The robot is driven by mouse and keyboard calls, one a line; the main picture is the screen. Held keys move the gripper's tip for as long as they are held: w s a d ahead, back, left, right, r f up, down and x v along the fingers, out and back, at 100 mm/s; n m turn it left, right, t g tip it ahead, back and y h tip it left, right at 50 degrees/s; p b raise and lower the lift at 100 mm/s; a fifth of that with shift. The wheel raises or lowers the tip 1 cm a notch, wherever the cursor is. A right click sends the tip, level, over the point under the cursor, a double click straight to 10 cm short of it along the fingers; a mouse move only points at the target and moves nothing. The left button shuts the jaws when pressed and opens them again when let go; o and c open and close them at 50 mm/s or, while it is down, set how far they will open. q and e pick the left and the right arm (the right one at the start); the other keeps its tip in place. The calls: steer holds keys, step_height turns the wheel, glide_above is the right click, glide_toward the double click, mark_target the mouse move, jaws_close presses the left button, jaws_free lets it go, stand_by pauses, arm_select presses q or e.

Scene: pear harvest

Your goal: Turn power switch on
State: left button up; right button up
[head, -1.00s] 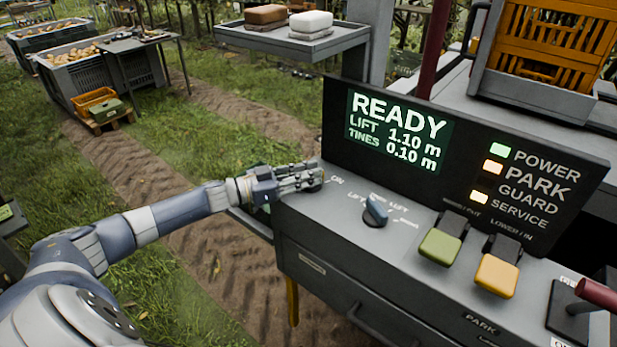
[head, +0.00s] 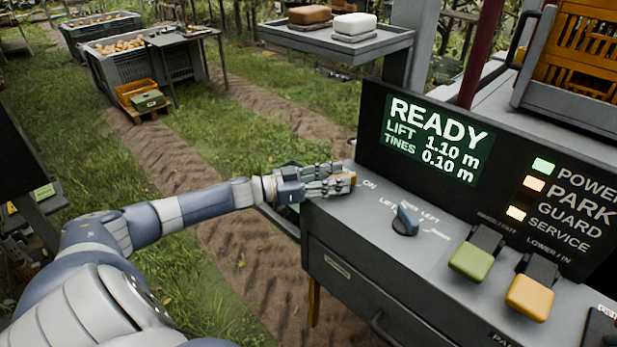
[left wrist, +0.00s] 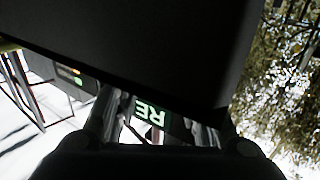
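The grey control console (head: 340,235) fills the right of the head view. Its screen (head: 435,140) reads READY, LIFT 1.10 m, TINES 0.10 m. The green light beside POWER (head: 543,165) is lit. My left gripper (head: 345,181) lies over the console's far left end, beside the ON label (head: 370,184). The power switch is not clearly seen; my gripper covers that spot. In the left wrist view the fingers (left wrist: 155,125) stand apart, with part of the screen between them. Their tips and any contact are hidden. My right gripper is out of view.
A blue selector knob (head: 406,219), a green button (head: 471,262) and a yellow button (head: 530,297) are right of my gripper. A grey shelf (head: 340,45) stands behind the console. Grass and a dirt track lie to the left.

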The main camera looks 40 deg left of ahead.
arm_select(q)
steer(key=v, duration=1)
steer(key=shift+s+a+r, duration=0.1)
steer(key=shift+a, duration=0.1)
stand_by(0.5)
